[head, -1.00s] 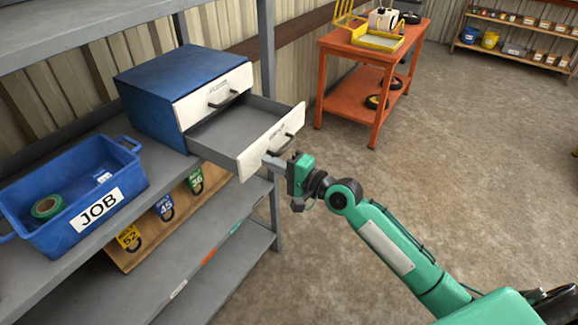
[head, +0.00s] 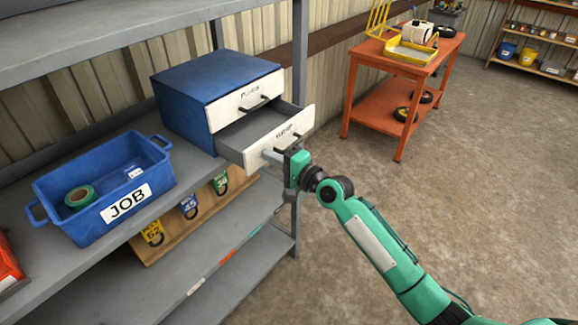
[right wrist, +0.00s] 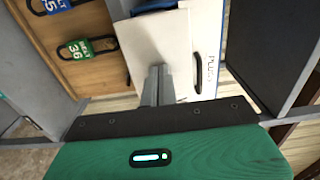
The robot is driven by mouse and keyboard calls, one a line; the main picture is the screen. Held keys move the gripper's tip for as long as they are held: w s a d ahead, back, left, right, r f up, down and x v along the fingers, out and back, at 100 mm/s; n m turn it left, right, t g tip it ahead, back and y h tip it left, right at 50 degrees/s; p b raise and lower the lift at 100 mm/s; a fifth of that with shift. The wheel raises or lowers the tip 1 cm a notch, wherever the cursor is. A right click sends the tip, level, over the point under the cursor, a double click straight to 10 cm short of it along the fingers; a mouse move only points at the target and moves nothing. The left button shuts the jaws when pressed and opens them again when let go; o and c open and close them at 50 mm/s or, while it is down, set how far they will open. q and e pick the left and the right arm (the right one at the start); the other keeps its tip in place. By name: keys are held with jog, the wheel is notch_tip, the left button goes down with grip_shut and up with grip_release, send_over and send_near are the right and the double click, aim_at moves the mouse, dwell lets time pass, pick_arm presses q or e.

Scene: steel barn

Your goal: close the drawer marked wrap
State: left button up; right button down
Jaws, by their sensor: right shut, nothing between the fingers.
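The drawer marked wrap (head: 282,136) is the lower one of the blue two-drawer cabinet (head: 185,110) on the shelf. It stands partly open, with its grey inside showing and its white front facing right. In the right wrist view the shut fingers (right wrist: 157,84) point at the white drawer front (right wrist: 158,42). The upper drawer, marked plugs (head: 243,101), is shut. My left gripper is not in view.
A blue bin marked JOB (head: 112,222) with green tape (head: 79,197) stands left of the cabinet. A board with numbered tags (head: 155,238) hangs below. A shelf post (head: 299,60) rises behind the drawer.

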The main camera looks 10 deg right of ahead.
aim_at(241, 149)
jog(key=b+x, duration=0.3)
jog(key=x, duration=0.9)
jog(key=shift+w+a+f, duration=0.1)
jog(key=shift+r, duration=0.35)
jog(key=shift+r, duration=0.15)
